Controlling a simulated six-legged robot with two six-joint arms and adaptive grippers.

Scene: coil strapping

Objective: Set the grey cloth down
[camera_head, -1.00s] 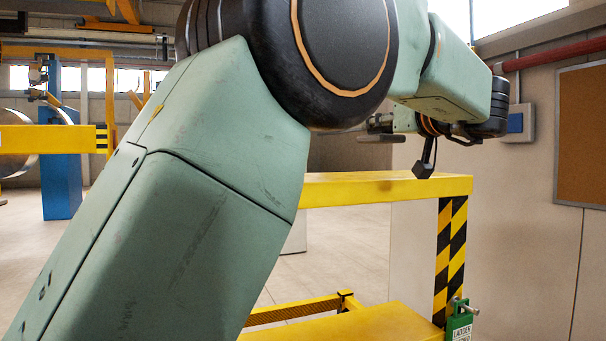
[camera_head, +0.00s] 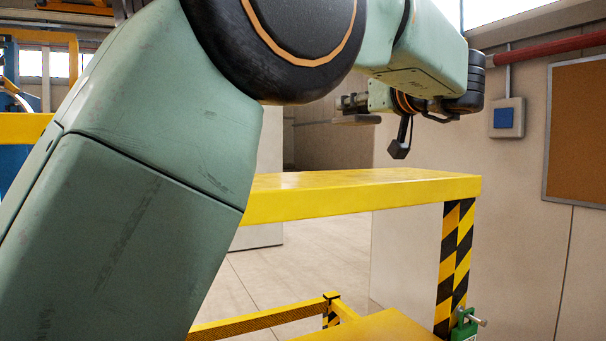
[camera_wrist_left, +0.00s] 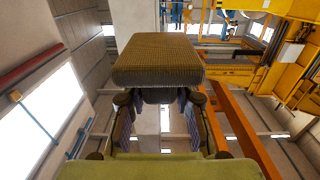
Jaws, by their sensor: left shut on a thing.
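The grey cloth (camera_head: 356,119) shows in the head view as a thin, flat, dark grey slab at the end of my left gripper (camera_head: 352,102). In the left wrist view the cloth (camera_wrist_left: 158,58) is a thick ribbed pad that looks brownish. My left gripper is shut on it, with its fingers partly hidden behind the cloth. It holds the cloth in the air, above and apart from the yellow beam in the head picture. My right gripper is not in view.
A wide yellow beam (camera_head: 350,191) crosses the middle, with a black-and-yellow striped post (camera_head: 454,262) at its right end. A lower yellow surface (camera_head: 375,328) lies in front. A corkboard (camera_head: 580,130) is on the right wall.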

